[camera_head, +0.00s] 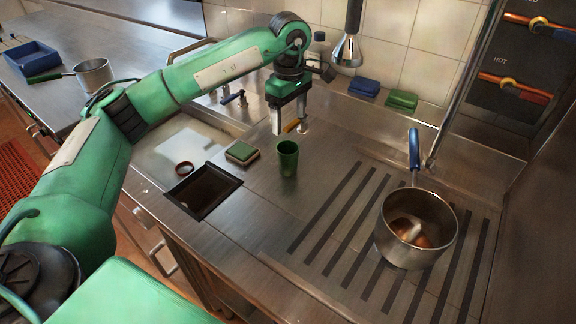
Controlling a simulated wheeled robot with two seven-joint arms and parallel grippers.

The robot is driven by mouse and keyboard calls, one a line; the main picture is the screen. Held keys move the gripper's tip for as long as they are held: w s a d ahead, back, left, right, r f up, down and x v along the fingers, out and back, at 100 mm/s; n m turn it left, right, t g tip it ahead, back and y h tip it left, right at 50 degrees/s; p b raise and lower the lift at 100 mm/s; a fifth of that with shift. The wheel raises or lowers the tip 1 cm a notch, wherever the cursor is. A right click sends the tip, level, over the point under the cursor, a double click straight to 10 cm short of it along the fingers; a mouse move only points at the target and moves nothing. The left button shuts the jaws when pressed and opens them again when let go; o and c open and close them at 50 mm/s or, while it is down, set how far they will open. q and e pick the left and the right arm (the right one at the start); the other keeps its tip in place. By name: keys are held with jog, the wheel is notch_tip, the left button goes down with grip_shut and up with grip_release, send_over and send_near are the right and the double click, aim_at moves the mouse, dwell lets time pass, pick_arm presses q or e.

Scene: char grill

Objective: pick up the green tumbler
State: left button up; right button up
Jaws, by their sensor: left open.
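The green tumbler (287,158) stands upright on the steel counter, just left of the dark striped area. My left gripper (290,122) is open and points down, above and behind the tumbler in the picture. Its fingers look apart from the tumbler, with nothing held between them. An orange-yellow item shows near the fingertips, and I cannot tell what it is. My right gripper is not in view.
A steel pot (416,231) with a blue handle stands on the stripes (335,208). Blue and green folded cloths (401,101) lie by the wall.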

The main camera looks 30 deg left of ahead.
aim_at(288, 155)
pick_arm(q)
jog(key=f+p, duration=0.1)
jog(key=f, duration=0.5)
jog(key=f+p, duration=0.2)
jog(key=f, duration=0.4)
jog(key=shift+a, duration=0.2)
jog(key=shift+f+p, duration=0.3)
jog(key=shift+f, duration=0.3)
jog(key=c, duration=1)
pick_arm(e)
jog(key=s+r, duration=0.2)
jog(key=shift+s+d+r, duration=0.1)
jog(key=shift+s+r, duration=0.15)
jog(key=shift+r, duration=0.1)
pick_arm(q)
jog(key=shift+r, duration=0.1)
jog(key=shift+c, duration=0.2)
